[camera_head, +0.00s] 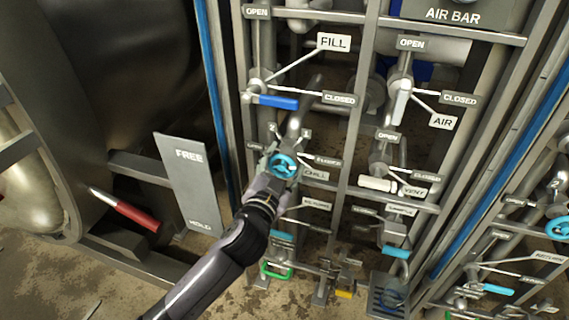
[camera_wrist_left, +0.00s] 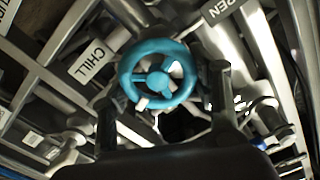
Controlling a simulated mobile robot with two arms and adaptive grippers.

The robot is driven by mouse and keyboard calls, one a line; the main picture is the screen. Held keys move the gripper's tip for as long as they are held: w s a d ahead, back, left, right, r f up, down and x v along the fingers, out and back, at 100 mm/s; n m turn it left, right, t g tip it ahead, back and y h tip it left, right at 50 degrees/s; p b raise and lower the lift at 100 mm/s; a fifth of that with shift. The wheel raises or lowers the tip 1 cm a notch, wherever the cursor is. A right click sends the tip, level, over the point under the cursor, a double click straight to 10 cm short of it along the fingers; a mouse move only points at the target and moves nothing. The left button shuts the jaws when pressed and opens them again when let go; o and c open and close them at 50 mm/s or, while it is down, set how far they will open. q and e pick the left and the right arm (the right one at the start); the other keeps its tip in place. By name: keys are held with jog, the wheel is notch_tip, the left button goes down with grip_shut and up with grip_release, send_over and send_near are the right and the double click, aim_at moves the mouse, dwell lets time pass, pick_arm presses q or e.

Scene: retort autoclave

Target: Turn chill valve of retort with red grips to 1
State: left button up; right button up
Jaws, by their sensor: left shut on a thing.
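The chill valve is a turquoise handwheel (camera_head: 283,166) on the pipe rack, next to a CHILL label (camera_head: 316,175). In the left wrist view the wheel (camera_wrist_left: 185,62) faces me, with a small white mark at its lower left rim and a CHILL label (camera_wrist_left: 89,62) to its left. My left gripper (camera_head: 275,172) is at the wheel, shut on it, with one finger on each side. A red grip (camera_head: 137,216) on a lever shows at the left. My right gripper is not in view.
A blue-handled fill valve (camera_head: 278,102) sits above the wheel, and a white-handled vent valve (camera_head: 378,184) to its right. Metal uprights, label rods and a grey FREE/HOLD plate (camera_head: 190,182) crowd around my arm. More turquoise handles (camera_head: 282,237) are below.

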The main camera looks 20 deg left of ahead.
pick_arm(q)
jog(key=n+p, duration=0.1)
jog(key=n, duration=0.2)
jog(key=shift+a+r, duration=0.1)
jog(key=shift+a+n+p, duration=0.1)
jog(key=shift+n+p, duration=0.5)
jog(key=shift+n, duration=0.6)
jog(key=n+p, duration=0.1)
jog(key=n, duration=0.1)
jog(key=shift+a+n+p, duration=0.1)
jog(key=shift+n+p, duration=0.2)
jog(key=shift+p, duration=0.1)
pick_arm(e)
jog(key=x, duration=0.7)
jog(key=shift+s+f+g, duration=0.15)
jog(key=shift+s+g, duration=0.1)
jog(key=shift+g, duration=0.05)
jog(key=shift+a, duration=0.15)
pick_arm(q)
jog(key=o, duration=1.2)
jog(key=s, duration=1.2)
jog(key=shift+a, duration=0.2)
